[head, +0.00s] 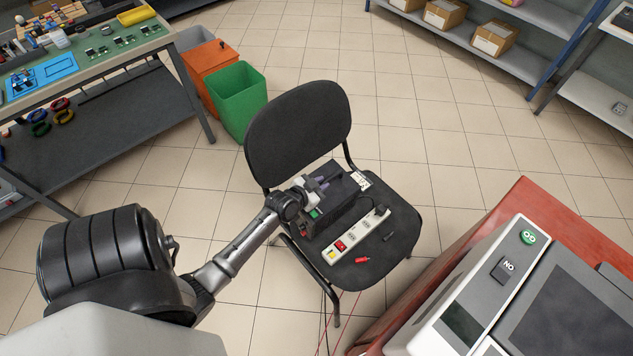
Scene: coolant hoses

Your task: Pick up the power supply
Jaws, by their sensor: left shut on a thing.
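The power supply (333,213) is a dark box that appears to rest on the seat of a black chair (398,243). It has a green part and a red part on its near left end, and a pale label lies at its far right end. My left gripper (318,184) reaches in from the left and is shut on the power supply at its upper left side. The fingertips are small in view, and the arm hides part of the box's left end. My right gripper is not in view.
A white power strip (357,237) with a red switch lies on the seat in front of the power supply, with a small red item (362,259) nearby. The chair's backrest (298,132) stands behind. A red cabinet (515,205) with a grey machine is at right, a workbench (95,65) at left.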

